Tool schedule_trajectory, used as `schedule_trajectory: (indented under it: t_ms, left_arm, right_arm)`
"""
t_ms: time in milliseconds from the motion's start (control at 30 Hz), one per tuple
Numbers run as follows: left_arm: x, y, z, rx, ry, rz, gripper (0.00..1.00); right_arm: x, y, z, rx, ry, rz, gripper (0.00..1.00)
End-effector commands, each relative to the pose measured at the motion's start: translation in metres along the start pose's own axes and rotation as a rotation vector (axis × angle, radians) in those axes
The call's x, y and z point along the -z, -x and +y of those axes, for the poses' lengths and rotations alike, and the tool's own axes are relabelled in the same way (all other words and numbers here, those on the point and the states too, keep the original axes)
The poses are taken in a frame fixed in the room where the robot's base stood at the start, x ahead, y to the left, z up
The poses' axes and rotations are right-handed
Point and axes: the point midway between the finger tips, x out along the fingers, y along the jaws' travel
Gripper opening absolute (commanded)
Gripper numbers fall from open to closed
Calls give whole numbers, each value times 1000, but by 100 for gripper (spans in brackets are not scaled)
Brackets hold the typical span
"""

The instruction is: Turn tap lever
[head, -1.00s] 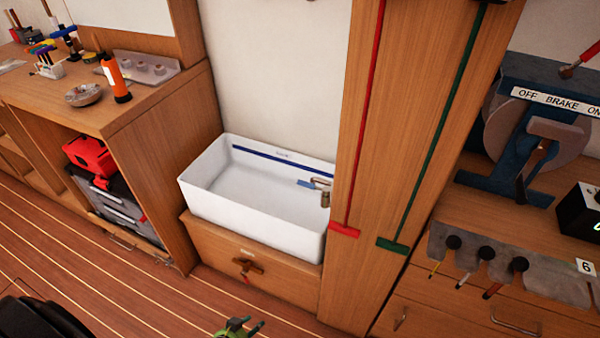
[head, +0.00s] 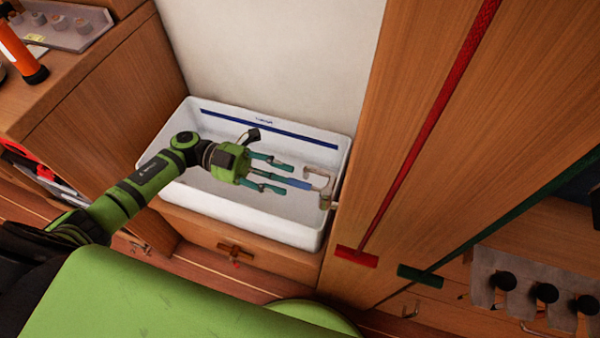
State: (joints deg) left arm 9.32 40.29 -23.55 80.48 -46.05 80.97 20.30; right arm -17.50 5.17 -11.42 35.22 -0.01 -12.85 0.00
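The tap (head: 325,196) is a brassy fitting at the right end of the white sink (head: 270,228). Its blue lever (head: 298,184) points left over the basin. My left gripper (head: 289,180) reaches over the sink from the left. Its teal fingers are spread open, and in the picture the lever's free end lies between them. I cannot tell whether the fingers touch the lever or at what height they are. My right gripper is out of view.
A wooden panel with a red pole (head: 430,128) and a green pole (head: 500,222) stands close on the right of the tap. A wooden cabinet (head: 110,95) flanks the sink on the left. A drawer with a brown handle (head: 236,252) is below the sink.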

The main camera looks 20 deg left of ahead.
Motion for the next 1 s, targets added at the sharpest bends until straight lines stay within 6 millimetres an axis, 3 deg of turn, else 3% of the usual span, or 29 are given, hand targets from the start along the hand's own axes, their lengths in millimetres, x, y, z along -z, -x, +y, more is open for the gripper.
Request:
schedule_trajectory:
  t_ms: [100,300,633,667,733,1000]
  left_arm:
    - [2,-20,-2,3,1,2,39]
    - [0,-42,-1,3,1,-1,39]
    - [-1,-46,0,3,1,-3,39]
    - [-1,-46,0,3,1,-3,31]
    - [-1,-46,0,3,1,-3,3]
    - [-1,-47,0,4,1,-4,0]
  right_arm:
    - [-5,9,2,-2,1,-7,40]
    - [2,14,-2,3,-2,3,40]
    - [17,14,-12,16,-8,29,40]
    - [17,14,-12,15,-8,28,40]
    - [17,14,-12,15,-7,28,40]
    - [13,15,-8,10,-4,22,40]
